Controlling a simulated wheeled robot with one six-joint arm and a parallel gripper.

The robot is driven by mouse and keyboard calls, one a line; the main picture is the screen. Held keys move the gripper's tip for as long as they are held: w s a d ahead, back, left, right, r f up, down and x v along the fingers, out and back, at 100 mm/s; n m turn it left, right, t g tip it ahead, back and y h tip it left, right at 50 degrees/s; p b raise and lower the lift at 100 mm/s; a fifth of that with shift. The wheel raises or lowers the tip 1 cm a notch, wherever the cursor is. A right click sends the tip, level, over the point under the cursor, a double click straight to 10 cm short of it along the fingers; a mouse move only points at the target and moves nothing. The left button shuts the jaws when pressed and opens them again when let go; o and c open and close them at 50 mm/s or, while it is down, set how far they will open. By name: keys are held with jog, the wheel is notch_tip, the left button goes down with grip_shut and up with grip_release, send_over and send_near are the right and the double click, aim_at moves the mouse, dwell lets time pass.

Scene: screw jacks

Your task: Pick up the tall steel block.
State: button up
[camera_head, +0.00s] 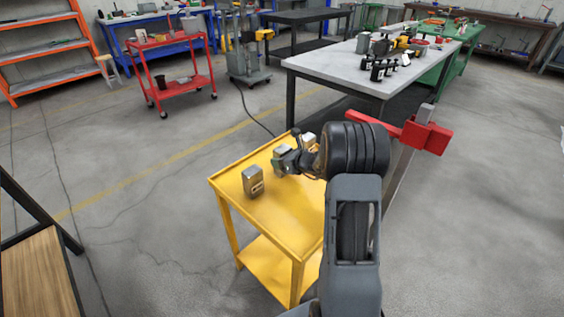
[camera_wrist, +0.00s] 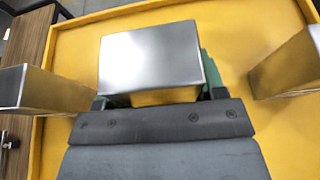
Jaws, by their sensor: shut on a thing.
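Three steel blocks are on or over the yellow cart (camera_head: 290,215). The middle steel block (camera_head: 281,151) is between the jaws of my gripper (camera_head: 288,162), which is shut on it. In the wrist view the held block (camera_wrist: 150,58) fills the centre, in front of the dark gripper body, with green behind its right side. Its lower part is hidden, so I cannot tell its full height or whether it touches the cart top. A second block (camera_head: 253,181) stands upright nearer the cart's left edge. A third block (camera_head: 308,140) is behind my gripper, partly hidden.
In the wrist view the other blocks stand apart on either side, left (camera_wrist: 42,90) and right (camera_wrist: 290,65). A grey-topped bench (camera_head: 340,62) with tools is behind the cart. A red cart (camera_head: 180,90) stands farther back.

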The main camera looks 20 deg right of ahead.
aim_at(287, 151)
jog(key=shift+r, duration=0.1)
jog(key=shift+r, duration=0.1)
jog(key=shift+r, duration=0.55)
notch_tip(287, 151, up, 2)
jog(key=shift+r+p, duration=0.1)
jog(key=shift+p, duration=0.35)
jog(key=a+r+p+v, duration=0.1)
jog(key=r+v, duration=0.1)
jog(key=v, duration=0.6)
jog(key=w+r+p+v, duration=0.1)
jog(key=r+v, duration=0.1)
jog(key=v, duration=0.6)
jog(key=shift+m+h, duration=0.5)
jog(key=w+a+r+p, duration=0.1)
jog(key=a+p, duration=0.3)
jog(key=a, duration=0.1)
jog(key=w+a+r+p, duration=0.1)
jog(key=a+r+p, duration=0.1)
jog(key=a+p, duration=0.3)
jog(key=w+a+r+p, duration=0.1)
jog(key=a+r+p, duration=0.1)
jog(key=a+p, duration=0.2)
jog(key=shift+a, duration=1.5)
